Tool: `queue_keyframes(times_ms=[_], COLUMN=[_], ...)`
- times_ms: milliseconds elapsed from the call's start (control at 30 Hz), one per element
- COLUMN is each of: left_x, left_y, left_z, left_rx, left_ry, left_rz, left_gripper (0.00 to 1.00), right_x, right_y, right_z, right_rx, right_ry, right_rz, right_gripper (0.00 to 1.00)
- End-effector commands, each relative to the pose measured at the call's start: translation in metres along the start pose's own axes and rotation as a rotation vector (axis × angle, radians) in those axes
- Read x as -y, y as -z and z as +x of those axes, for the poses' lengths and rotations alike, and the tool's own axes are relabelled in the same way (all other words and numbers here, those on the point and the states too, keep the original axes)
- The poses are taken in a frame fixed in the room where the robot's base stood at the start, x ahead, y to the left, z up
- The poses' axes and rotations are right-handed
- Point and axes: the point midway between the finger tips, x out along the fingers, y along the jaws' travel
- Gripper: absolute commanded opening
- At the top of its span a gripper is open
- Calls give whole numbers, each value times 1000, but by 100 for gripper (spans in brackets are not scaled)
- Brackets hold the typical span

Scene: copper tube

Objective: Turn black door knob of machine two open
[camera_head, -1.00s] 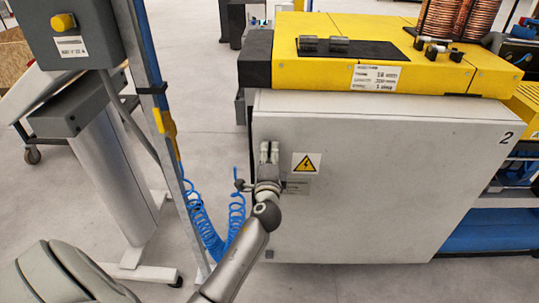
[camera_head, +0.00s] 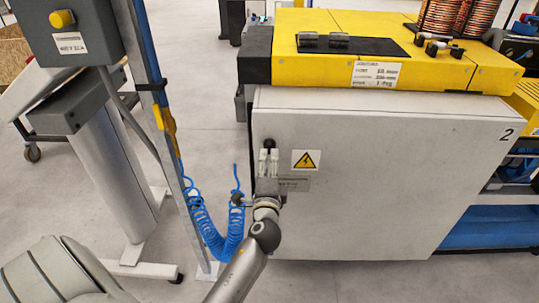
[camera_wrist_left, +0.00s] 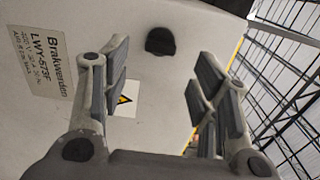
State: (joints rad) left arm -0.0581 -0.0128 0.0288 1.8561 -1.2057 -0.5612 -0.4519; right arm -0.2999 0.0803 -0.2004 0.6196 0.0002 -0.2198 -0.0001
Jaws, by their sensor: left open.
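The black door knob (camera_head: 269,144) is on the upper left of the white door (camera_head: 390,190) of the machine marked 2. It also shows in the left wrist view (camera_wrist_left: 161,41), beyond my fingertips. My left gripper (camera_head: 268,156) is just below the knob in the head view, pointing up at it. In the left wrist view its two fingers (camera_wrist_left: 160,80) are apart with nothing between them. The knob appears apart from the fingers. My right gripper is not in view.
A warning sign (camera_head: 306,160) and a label plate are on the door beside my gripper. A grey post (camera_head: 165,130) with a blue coiled hose (camera_head: 215,230) stands to the left. The yellow machine top (camera_head: 350,45) overhangs the door.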

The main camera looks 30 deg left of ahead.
Motion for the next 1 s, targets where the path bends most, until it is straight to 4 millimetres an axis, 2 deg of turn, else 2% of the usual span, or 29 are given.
queue_keyframes(times_ms=[100, 333, 500, 1000], left_x=[-1, 0, 1, -1], left_y=[0, 0, 0, 1], left_z=[-26, -54, -59, -59], left_rx=[-1, 0, 0, -2], left_ry=[-2, -1, 2, -2], left_rz=[-1, 0, 0, 0], left_gripper=[55, 55, 55, 55], right_x=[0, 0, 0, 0], right_y=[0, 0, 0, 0], right_z=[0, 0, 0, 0], right_rx=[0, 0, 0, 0], right_ry=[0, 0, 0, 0], right_rz=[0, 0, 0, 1], right_gripper=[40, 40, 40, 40])
